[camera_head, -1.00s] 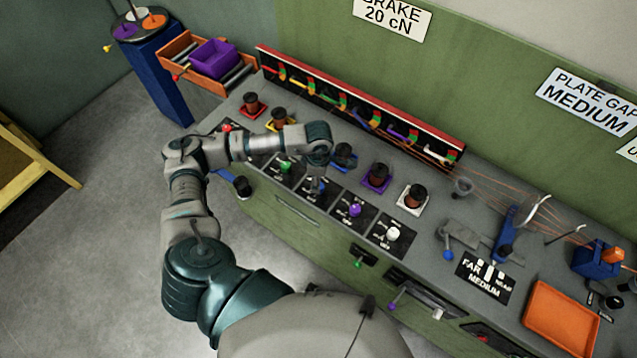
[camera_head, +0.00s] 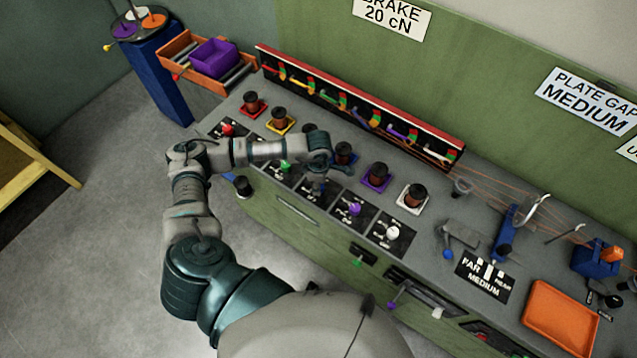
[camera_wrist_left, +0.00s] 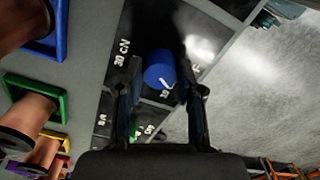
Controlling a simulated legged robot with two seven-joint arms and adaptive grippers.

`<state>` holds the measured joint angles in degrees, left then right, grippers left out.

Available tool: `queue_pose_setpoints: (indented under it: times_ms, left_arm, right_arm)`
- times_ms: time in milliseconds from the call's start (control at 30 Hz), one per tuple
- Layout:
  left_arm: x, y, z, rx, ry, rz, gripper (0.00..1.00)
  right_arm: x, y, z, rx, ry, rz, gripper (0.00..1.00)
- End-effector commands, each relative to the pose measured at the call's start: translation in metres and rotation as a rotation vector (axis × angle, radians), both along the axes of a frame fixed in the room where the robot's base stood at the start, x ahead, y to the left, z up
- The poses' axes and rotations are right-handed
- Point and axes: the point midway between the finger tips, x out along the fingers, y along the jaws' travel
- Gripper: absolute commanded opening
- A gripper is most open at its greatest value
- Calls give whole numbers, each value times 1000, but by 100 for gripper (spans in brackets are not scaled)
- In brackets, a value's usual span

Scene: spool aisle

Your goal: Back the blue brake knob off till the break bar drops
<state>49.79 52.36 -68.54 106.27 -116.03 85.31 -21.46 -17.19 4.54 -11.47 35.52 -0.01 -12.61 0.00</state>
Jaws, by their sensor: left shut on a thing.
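The blue brake knob (camera_wrist_left: 160,68) sits between the two fingers of my left gripper (camera_wrist_left: 163,90) in the wrist view, over a black dial plate with white marks. My left gripper (camera_head: 318,188) is shut on the knob; in the head view the wrist and hand largely hide it. A row of coloured break bars hangs in the red-topped rack (camera_head: 408,128) at the back of the bench. The blue bar (camera_head: 364,117) is near the middle of this row; I cannot tell whether it has dropped. My right gripper is not in view.
A green knob (camera_head: 285,166) and a purple knob (camera_head: 354,209) flank the blue one. Spools on coloured bases stand behind, including the blue-based spool (camera_head: 345,153). A white knob (camera_head: 392,232) and an orange tray (camera_head: 561,318) lie to the right.

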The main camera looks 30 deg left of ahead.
Motion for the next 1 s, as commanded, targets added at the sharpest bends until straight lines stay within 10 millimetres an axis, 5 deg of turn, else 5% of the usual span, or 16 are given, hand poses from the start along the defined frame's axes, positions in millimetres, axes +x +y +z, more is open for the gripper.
queue_pose_setpoints:
  times_ms: [367,400,500,833,1000]
  left_arm:
    - [2,0,1,0,-4,-87,2]
    - [2,0,1,0,-4,-87,39]
    - [2,0,1,0,-3,-86,62]
    - [1,0,3,0,-3,-87,62]
    - [2,0,25,-1,-5,-87,62]
  right_arm:
    - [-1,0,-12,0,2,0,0]
    - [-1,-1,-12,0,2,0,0]
    - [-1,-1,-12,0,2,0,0]
    - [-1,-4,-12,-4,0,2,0]
    - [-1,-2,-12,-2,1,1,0]
